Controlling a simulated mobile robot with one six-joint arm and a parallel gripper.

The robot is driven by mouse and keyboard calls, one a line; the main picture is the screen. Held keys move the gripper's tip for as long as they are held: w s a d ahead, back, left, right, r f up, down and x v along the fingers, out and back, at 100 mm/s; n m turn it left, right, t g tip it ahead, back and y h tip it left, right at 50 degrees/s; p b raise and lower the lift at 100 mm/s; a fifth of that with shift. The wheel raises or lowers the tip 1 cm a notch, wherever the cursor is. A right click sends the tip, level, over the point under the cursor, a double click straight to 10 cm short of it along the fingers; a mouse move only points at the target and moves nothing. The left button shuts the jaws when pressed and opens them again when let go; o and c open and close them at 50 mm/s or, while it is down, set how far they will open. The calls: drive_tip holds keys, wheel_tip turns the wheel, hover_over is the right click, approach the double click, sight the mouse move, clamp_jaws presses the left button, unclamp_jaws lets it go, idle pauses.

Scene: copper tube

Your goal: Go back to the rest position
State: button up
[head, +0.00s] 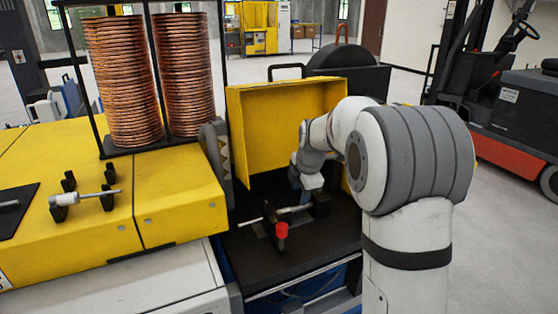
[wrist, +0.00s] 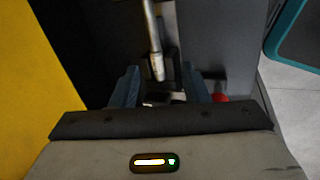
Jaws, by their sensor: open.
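My gripper (head: 306,190) is low over the dark work surface inside the yellow guard, at the end of my white and grey arm. In the wrist view its two bluish fingers stand apart, so my gripper (wrist: 160,82) is open. A pale metal tube (wrist: 153,42) runs down between the fingers in the picture; I cannot tell whether they touch it. In the head view a tube (head: 293,209) lies in a dark fixture just below my gripper. A red knob (head: 281,230) stands at the fixture's front; it also shows in the wrist view (wrist: 220,97).
The yellow guard (head: 250,130) rises behind and left of my gripper. Copper coils (head: 125,80) stand in a black frame on the yellow machine (head: 170,190). Another rod (head: 85,197) rests on black holders at left. A forklift (head: 520,110) stands at the right, with open floor before it.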

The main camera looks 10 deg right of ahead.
drive_tip(key=s+m+g, duration=0.1)
drive_tip(key=s+m, duration=1.9)
drive_tip(key=s, duration=1.3)
drive_tip(key=shift+s+r+m+h, duration=0.25)
drive_tip(key=shift+m+h, duration=0.05)
drive_tip(key=shift+h, duration=0.1)
drive_tip(key=shift+c, duration=0.5)
drive_tip(key=shift+a, duration=0.1)
